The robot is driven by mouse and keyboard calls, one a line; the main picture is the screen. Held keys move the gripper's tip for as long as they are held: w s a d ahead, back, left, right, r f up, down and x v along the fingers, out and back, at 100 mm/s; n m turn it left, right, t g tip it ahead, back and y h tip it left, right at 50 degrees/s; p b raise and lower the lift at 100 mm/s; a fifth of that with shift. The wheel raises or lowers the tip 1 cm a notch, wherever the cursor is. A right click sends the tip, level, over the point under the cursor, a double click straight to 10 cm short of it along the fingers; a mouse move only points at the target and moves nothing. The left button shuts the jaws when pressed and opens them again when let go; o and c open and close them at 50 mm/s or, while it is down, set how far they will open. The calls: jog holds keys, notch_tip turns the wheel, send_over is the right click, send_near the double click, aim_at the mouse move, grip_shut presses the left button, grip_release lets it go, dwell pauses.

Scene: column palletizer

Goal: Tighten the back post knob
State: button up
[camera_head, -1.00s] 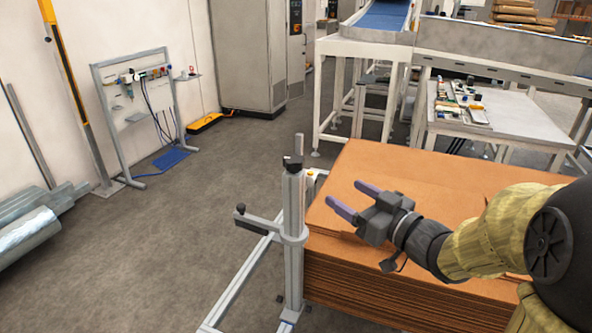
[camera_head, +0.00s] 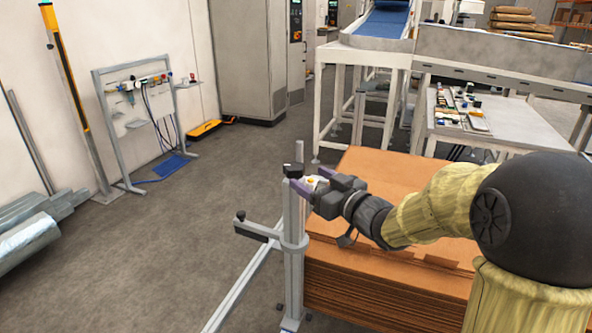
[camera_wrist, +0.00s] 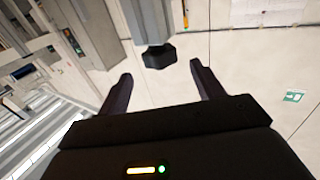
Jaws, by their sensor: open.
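The grey post (camera_head: 293,235) stands upright at the left edge of the cardboard stack, with a black knob (camera_head: 293,171) at its top. My gripper (camera_head: 308,181) is open and empty, its purple fingers pointing left at the post's upper part. In the head view the fingertips overlap the post just right of and below the knob; contact cannot be told. In the wrist view a black knob (camera_wrist: 158,57) on the end of a grey bar shows between and just beyond the open fingertips (camera_wrist: 158,73).
A side arm with another black knob (camera_head: 240,216) reaches left from the post. The brown cardboard stack (camera_head: 380,285) lies under my arm.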

aim_at(301, 173)
jog(key=x, duration=0.6)
jog(key=shift+w+a, duration=0.15)
jog(key=c, duration=1)
jog(key=shift+o, duration=0.2)
